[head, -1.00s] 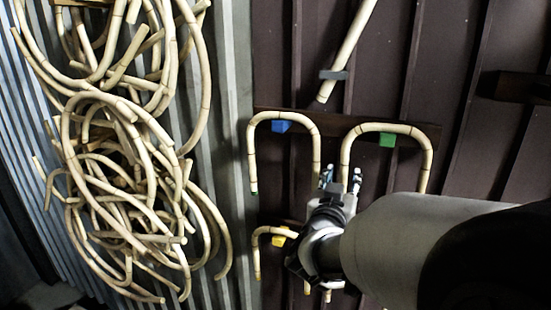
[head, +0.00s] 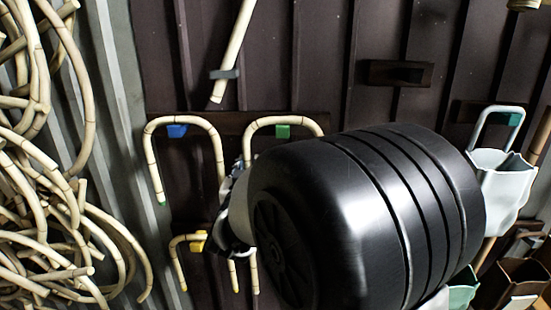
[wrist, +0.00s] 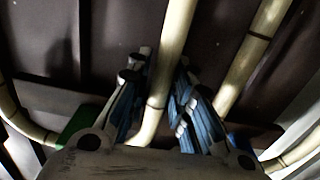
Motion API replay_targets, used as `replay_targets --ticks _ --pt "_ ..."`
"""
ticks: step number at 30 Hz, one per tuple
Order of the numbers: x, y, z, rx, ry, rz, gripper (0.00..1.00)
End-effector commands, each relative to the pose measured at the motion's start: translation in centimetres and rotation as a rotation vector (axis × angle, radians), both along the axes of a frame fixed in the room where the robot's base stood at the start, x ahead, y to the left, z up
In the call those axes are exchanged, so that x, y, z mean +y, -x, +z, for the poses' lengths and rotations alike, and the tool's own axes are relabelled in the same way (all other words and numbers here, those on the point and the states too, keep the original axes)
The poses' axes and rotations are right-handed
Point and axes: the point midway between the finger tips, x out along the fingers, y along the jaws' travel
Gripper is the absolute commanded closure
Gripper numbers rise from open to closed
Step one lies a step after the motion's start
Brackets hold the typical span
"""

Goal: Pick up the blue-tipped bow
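A cream rattan bow with a green tip (head: 151,165) hangs on a blue peg (head: 177,131). A second bow (head: 290,121) hangs on a green peg (head: 283,132), its right leg behind my arm. A smaller bow (head: 176,262) hangs by a yellow peg (head: 198,242). I can make out no blue tip. My gripper (wrist: 160,98) looks open. In the wrist view one rattan leg (wrist: 173,35) passes between its blue-padded fingers; I cannot see firm contact. Another leg (wrist: 252,50) runs beside them. In the head view my arm mostly hides the gripper (head: 240,180).
Tangled rattan pieces (head: 60,190) fill the left side. A straight rattan rod (head: 232,55) is clipped above the bows. A dark wooden block (head: 398,73) is on the wall, and a pale container (head: 500,175) stands at the right.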

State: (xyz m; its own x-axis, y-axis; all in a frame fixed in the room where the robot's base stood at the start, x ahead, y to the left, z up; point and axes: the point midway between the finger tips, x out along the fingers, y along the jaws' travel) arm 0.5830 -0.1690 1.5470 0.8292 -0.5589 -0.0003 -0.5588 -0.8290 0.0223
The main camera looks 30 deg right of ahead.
Motion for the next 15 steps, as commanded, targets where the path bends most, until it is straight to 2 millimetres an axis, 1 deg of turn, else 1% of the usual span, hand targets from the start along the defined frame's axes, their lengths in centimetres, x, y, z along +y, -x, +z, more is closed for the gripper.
replay_targets --ticks 1,8,15 --pt "0.01 0.01 0.01 0.000 0.000 0.000 0.85" --pt "0.01 0.01 0.01 0.000 0.000 0.000 1.00" --pt "0.01 0.01 0.05 -0.001 0.001 0.000 1.00"
